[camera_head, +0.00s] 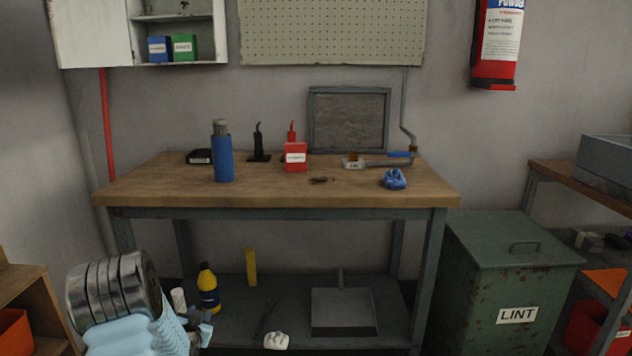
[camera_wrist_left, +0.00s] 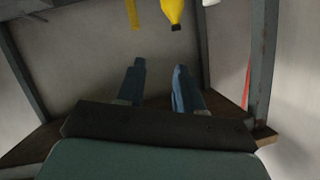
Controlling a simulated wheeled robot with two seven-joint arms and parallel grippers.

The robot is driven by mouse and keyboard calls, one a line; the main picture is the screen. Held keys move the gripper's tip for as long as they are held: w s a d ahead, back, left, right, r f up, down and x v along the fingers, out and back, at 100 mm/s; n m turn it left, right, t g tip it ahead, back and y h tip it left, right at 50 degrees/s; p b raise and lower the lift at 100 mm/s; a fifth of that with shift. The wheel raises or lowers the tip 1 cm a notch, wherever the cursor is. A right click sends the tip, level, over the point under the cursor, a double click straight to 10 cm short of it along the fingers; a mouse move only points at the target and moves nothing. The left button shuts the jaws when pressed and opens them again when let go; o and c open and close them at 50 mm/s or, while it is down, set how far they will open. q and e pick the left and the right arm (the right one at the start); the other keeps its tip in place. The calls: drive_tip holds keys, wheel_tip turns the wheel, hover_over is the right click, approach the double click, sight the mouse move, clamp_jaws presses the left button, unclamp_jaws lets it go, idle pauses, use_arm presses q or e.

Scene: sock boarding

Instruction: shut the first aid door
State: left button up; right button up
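The white first aid cabinet (camera_head: 179,13) hangs on the wall at the upper left in the head view, cut off by the top edge. Its door (camera_head: 92,33) stands open, swung out to the left. Inside, a blue box (camera_head: 158,49) and a green box (camera_head: 184,47) stand on the bottom shelf. My left gripper (camera_head: 204,322) is low at the lower left, well below the cabinet and in front of the workbench. In the left wrist view, its two fingers (camera_wrist_left: 159,68) are apart with nothing between them. My right gripper is in neither view.
A wooden workbench (camera_head: 262,197) stands below the cabinet, with a blue flask (camera_head: 222,158) and red bottle (camera_head: 296,156) on top. A yellow bottle (camera_head: 208,288) is on the lower shelf near my left gripper. A green lint bin (camera_head: 497,248) stands right.

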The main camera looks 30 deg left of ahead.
use_arm(q)
drive_tip(key=w+d+f+g+h, duration=0.1)
drive_tip(key=d+f+h, duration=0.3)
drive_tip(key=d, duration=0.5)
drive_tip(key=w+d+f+g+h, duration=0.1)
drive_tip(key=d+f, duration=0.5)
drive_tip(key=d, duration=0.3)
drive_tip(key=w+d+f+g+h, duration=0.1)
drive_tip(key=d+f+h, duration=0.3)
drive_tip(key=d, duration=0.5)
drive_tip(key=s+d+f+g+h, duration=0.1)
drive_tip(key=s+d+f+g, duration=0.1)
drive_tip(key=s+d, duration=0.3)
drive_tip(key=s+d+f+m+g+h, duration=0.1)
drive_tip(key=s+d, duration=0.4)
drive_tip(key=d, duration=0.6)
drive_tip(key=s+d+f+g+h, duration=0.2)
drive_tip(key=s+d+f+g, duration=0.2)
drive_tip(key=s+d, duration=0.2)
drive_tip(key=d, duration=0.2)
drive_tip(key=shift+d+f+m, duration=0.3)
drive_tip(key=shift+d+m, duration=0.05)
drive_tip(key=shift+m, duration=0.05)
